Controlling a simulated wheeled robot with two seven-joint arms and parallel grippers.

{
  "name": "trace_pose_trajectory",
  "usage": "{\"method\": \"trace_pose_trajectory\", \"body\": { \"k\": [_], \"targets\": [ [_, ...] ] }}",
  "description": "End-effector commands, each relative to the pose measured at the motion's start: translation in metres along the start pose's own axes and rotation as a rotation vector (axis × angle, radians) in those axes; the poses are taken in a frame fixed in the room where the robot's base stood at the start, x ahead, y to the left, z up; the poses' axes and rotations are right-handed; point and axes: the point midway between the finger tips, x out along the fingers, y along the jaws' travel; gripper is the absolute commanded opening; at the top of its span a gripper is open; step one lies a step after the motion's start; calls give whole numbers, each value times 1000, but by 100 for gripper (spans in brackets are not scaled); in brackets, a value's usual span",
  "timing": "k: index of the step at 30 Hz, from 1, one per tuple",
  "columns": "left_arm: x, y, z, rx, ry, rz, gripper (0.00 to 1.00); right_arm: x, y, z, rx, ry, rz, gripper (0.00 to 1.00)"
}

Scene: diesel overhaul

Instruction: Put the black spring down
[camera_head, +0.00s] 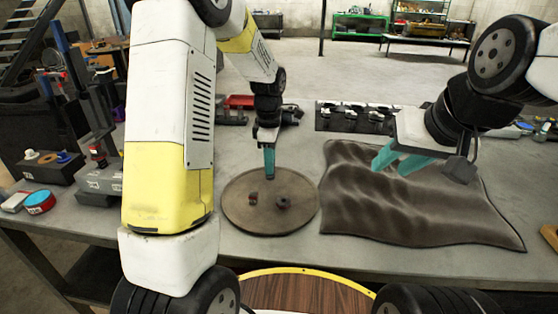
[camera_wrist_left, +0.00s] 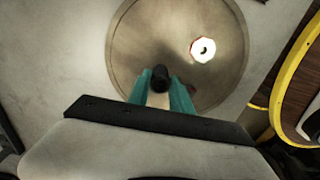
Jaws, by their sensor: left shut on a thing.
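My left gripper (camera_head: 269,172) points down over the round brown disc (camera_head: 240,222) on the bench. In the left wrist view its teal fingers (camera_wrist_left: 162,92) are shut on the black spring (camera_wrist_left: 160,77), which shows as a short dark cylinder at the fingertips. The disc (camera_wrist_left: 130,40) lies below it in that view. In the head view I cannot clearly make out the spring at the fingertips. My right gripper (camera_head: 398,162) is open and empty over the dark cloth, its teal fingers apart.
Two small parts lie on the disc: a reddish dark one (camera_head: 253,198) and a dark ring-like one (camera_head: 283,202). A bright red-edged ring (camera_wrist_left: 203,49) shows in the wrist view. The rumpled brown cloth (camera_head: 430,218) covers the bench to the right. A yellow-rimmed wooden surface (camera_head: 310,290) is in front.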

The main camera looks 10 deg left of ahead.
Motion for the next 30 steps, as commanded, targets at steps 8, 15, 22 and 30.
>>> {"method": "trace_pose_trajectory", "body": {
  "k": [8,15,22,30],
  "targets": [
    [9,14,5,0,1,-3,0,0,0,0,0,0,0,36],
    [37,14,5,0,0,-2,0,0,0,0,0,0,0,36],
    [37,14,5,0,0,0,0,0,0,0,0,0,0,36],
    [38,14,5,0,0,0,47,0,0,0,0,0,0,36]
  ]
}}
